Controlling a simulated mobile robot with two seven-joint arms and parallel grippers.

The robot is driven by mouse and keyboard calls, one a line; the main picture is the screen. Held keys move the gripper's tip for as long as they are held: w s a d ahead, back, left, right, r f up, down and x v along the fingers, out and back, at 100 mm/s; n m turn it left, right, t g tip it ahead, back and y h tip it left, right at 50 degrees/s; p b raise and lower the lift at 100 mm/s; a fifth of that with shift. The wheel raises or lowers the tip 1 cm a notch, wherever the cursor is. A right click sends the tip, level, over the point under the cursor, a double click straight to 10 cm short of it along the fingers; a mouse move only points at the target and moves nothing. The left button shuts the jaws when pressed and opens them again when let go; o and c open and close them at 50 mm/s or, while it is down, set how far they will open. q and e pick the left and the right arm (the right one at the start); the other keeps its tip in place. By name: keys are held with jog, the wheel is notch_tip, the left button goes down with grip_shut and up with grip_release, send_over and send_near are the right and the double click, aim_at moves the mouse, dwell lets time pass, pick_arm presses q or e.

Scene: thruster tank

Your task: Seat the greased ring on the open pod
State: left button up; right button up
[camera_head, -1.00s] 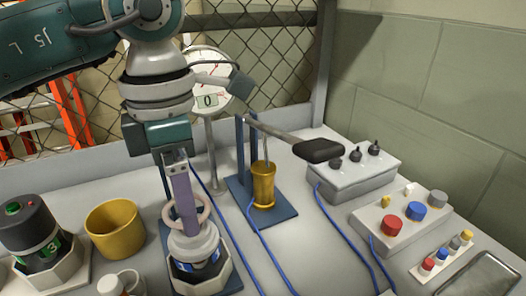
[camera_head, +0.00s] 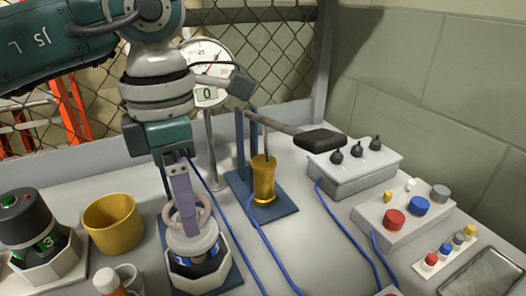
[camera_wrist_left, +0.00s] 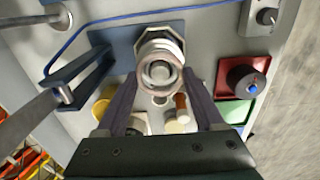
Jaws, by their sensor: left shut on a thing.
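The open pod (camera_head: 184,262) is dark-bodied with a pale round top and stands in a pale angular holder on a blue plate at the lower middle of the head view. The pale pinkish ring (camera_head: 204,207) is just above that top. My left gripper (camera_head: 188,222) points down over the pod, its purple-grey fingers shut on the ring. The finger hides part of the ring, so I cannot tell whether it touches the pod. In the left wrist view, the fingers (camera_wrist_left: 160,84) flank pale round rims, centred over the pod. My right gripper is out of view.
A capped pod (camera_head: 28,222) stands at left, beside a yellow cup (camera_head: 113,224). A white mug and an orange-capped tube (camera_head: 113,281) are in front. A lever press with a brass cylinder (camera_head: 263,180) stands to the right, with blue cables and control boxes (camera_head: 355,170) beyond.

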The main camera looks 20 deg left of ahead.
pick_arm(q)
jog(key=shift+f+b, duration=0.65)
jog(key=shift+f, duration=0.05)
dwell(0.5)
jog(key=o, duration=1.3)
jog(key=shift+r, duration=0.1)
notch_tip(320, 180, up, 10)
